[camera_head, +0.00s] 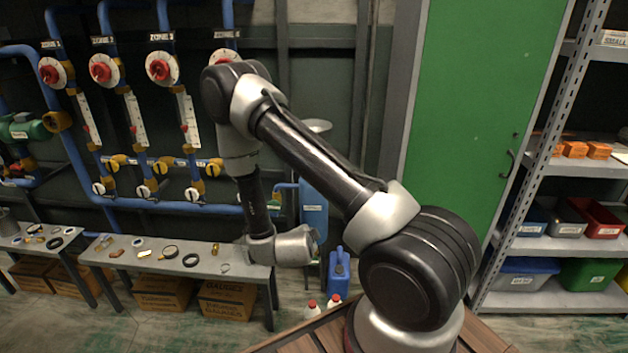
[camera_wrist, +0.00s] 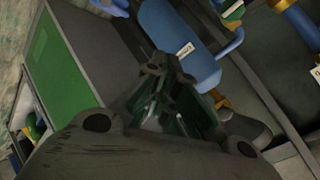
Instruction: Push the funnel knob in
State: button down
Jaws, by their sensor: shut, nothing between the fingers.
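The funnel knob cannot be picked out in either view. A pale round funnel-like top (camera_head: 318,125) shows above the upright blue tank (camera_head: 314,210), partly behind my arm. The blue tank also shows in the wrist view (camera_wrist: 175,38), tilted in the picture, with a small white label. My gripper (camera_wrist: 158,82) is shut and empty in the wrist view, its fingers overlapping the lower edge of the tank in the picture. Whether it touches anything cannot be told. In the head view my wrist hangs in front of the tank, and the fingers cannot be made out.
Blue pipes with red zone knobs (camera_head: 158,69) and yellow valves line the left wall. A grey bench (camera_head: 215,258) with small parts stands below. A blue jug (camera_head: 338,272) and red-capped bottles are on the floor. A green cabinet (camera_head: 475,110) and shelves fill the right.

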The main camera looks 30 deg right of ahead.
notch_tip(320, 180, up, 12)
jog(key=w+d+m+t+h, duration=0.1)
jog(key=w+m+t+h, duration=0.1)
jog(key=m+t+h, duration=0.2)
jog(key=shift+w+d+r+m+t, duration=0.2)
jog(key=shift+w+d+m+t, duration=0.25)
jog(key=shift+m, duration=0.65)
jog(key=x, duration=1.3)
jog(key=shift+w+d, duration=0.2)
jog(key=shift+w, duration=0.2)
jog(key=shift+x, duration=1.55)
jog(key=shift+r, duration=0.15)
